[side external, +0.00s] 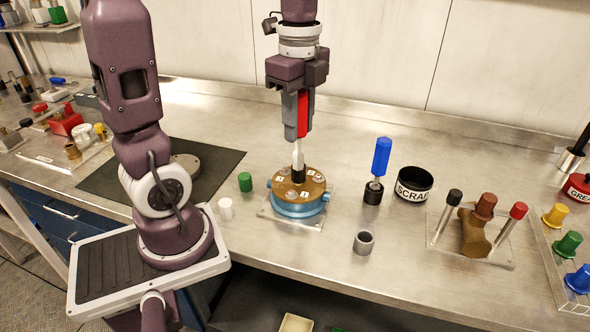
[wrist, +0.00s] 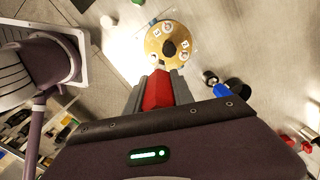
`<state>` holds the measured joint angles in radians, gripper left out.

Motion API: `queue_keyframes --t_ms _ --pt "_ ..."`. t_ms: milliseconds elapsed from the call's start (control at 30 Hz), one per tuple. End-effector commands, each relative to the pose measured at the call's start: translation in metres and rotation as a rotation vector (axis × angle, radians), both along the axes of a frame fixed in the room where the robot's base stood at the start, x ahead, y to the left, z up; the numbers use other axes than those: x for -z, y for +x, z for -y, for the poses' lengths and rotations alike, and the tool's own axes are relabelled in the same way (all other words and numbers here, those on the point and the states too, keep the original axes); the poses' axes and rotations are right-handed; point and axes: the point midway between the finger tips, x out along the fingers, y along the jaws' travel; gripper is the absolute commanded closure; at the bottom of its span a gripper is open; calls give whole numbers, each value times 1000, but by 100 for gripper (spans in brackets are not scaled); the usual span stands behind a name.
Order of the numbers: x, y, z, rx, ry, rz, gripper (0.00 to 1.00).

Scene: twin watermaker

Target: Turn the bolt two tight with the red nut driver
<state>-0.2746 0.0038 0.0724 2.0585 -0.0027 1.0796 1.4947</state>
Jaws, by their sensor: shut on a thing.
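The red nut driver (side external: 303,112) is upright, its red handle between the jaws of my gripper (side external: 302,118), which is shut on it. The handle also shows in the wrist view (wrist: 157,92). Its pale shaft (side external: 298,156) reaches down to the brass-coloured round cover (side external: 311,189) on a blue body (side external: 297,209). The cover carries several bolts with small number labels, and also shows in the wrist view (wrist: 153,50).
A blue-handled driver (side external: 381,157) stands in a black holder right of the cover. Green (side external: 245,182) and white (side external: 226,209) cylinders stand left.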

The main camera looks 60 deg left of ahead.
Motion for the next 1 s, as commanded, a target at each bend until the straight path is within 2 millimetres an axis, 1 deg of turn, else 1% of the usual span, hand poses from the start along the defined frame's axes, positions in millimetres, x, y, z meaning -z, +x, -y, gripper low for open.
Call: queue_keyframes --t_ms 33,100,200,300,467,867,1000 --pt "0 12 -3 -68 0 -1 100" --pt "1 29 -8 -189 0 0 100" --pt "2 50 -13 -340 1 -1 100" --pt "4 60 -16 -420 2 -2 100" --pt "12 60 -16 -429 1 -3 100" --pt "40 60 -16 -427 2 -2 100" --pt "41 60 -16 -427 2 1 100"
